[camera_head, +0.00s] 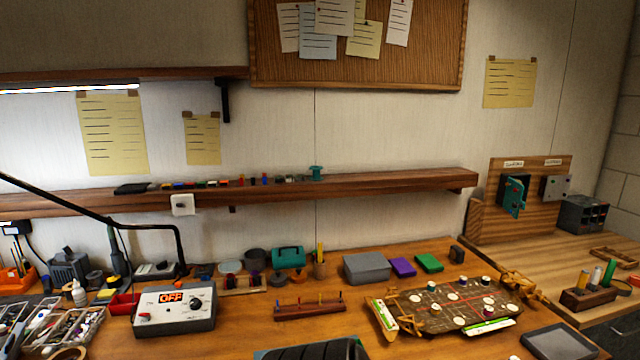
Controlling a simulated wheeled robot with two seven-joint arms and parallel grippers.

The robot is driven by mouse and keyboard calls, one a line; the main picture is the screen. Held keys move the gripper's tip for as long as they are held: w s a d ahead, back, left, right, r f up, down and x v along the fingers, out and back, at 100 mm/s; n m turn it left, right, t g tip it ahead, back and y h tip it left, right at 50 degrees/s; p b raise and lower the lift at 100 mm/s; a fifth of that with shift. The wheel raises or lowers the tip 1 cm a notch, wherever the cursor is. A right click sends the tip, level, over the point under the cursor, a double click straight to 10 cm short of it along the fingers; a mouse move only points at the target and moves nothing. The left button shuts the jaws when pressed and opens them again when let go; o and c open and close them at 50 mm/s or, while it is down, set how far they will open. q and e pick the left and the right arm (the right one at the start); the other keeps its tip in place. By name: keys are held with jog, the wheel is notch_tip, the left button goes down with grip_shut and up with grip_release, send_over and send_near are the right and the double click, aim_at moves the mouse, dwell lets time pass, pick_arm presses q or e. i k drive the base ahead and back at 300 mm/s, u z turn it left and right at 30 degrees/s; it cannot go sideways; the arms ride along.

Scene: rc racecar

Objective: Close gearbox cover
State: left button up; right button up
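I cannot tell for certain which part is the gearbox or its cover. A teal part (515,195) stands out at an angle from a dark mount on the upright wooden board at the right, like a swung-open flap. The car chassis (455,304) is a flat brown deck with white discs and orange-brown parts at its corners, lying on the bench at the right front. A small teal housing (288,257) sits at the back of the bench. Neither of my grippers is in view.
A grey box (366,268) and a wooden rack (309,308) stand mid-bench. Bare bench shows between rack and chassis.

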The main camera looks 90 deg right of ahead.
aim_at(513, 201)
jog(key=z, duration=0.2)
jog(key=k, duration=2.45)
jog(key=z, duration=1.5)
